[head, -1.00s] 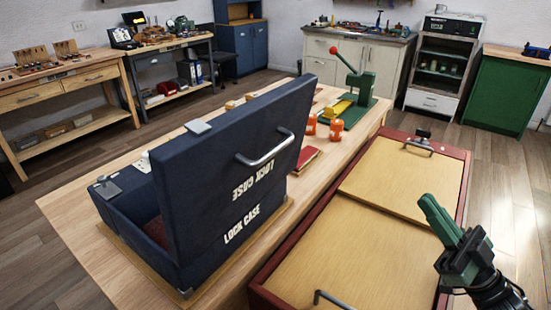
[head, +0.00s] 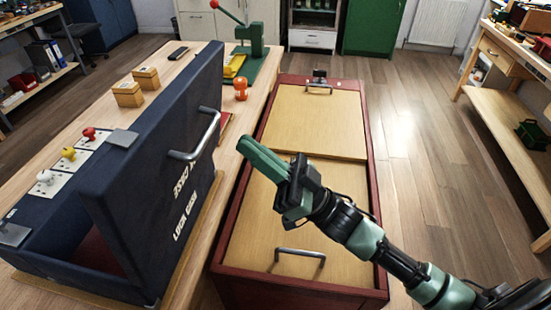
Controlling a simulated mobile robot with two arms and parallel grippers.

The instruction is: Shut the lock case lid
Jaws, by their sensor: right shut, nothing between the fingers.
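The dark blue lock case (head: 50,225) stands on the wooden table at the left in the head view. Its lid (head: 150,165) is raised nearly upright, with its lettered outer face and metal handle (head: 197,140) turned to the right. Part of the reddish inside shows at the lower left. My right gripper (head: 248,148) is shut and empty, over the red-framed cabinet. It is to the right of the lid and its handle, apart from them in the picture. My left gripper is not in view.
The red-framed cabinet (head: 365,272) with light wooden panels is beside the table. On the table (head: 190,60) are two small wooden boxes (head: 128,93), an orange knobbed object (head: 241,88) and a green press (head: 250,38). Sockets with coloured knobs (head: 68,153) stand behind the lid. Open floor lies at right.

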